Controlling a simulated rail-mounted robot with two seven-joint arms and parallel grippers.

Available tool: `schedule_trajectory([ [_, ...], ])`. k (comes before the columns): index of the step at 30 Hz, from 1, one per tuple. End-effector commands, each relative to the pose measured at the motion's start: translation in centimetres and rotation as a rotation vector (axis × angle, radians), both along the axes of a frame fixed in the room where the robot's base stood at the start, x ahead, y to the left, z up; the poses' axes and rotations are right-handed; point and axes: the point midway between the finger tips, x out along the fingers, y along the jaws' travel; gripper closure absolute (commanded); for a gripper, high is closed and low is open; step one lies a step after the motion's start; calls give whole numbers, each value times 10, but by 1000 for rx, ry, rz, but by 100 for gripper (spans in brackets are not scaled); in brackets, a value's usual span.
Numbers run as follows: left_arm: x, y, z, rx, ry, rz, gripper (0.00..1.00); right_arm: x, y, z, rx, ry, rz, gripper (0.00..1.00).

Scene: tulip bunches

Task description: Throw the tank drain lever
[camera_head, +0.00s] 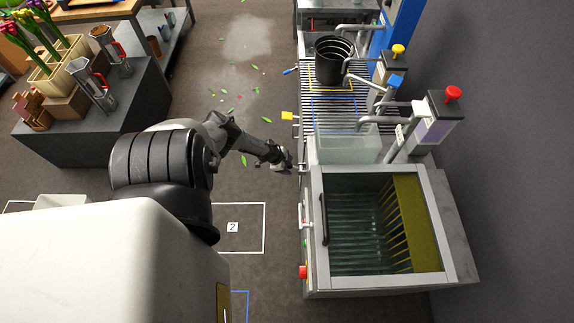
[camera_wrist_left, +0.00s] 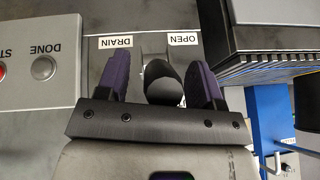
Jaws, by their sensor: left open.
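The drain lever shows in the left wrist view as a black rounded grip (camera_wrist_left: 163,85) in front of a grey panel, between the labels DRAIN (camera_wrist_left: 115,42) and OPEN (camera_wrist_left: 184,39). My left gripper (camera_wrist_left: 161,68) is open, with its purple-padded fingers on either side of the grip. A gap shows on each side, wider on the left. In the head view my left gripper (camera_head: 284,166) is at the left side of the glass-topped tank (camera_head: 318,262), and the lever is too small there to make out. My right gripper is not in view.
A grey DONE button (camera_wrist_left: 43,67) and part of a red button (camera_wrist_left: 2,70) sit left of the lever. A slatted rack (camera_head: 315,98) holding a black bucket (camera_head: 330,62) stands behind the tank. A bench (camera_head: 95,135) with flowers is at left.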

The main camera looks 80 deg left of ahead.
Motion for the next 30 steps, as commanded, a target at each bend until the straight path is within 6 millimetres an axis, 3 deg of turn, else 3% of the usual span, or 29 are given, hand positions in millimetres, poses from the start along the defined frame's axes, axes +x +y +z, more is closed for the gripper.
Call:
schedule_trajectory([
  [8, -6, 0, 12, 0, 1, 1, 39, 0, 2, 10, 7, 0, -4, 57],
  [20, -45, -3, 80, -1, 4, -2, 39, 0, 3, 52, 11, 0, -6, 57],
  [30, -65, -4, 113, 0, 1, 0, 39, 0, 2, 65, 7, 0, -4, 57],
])
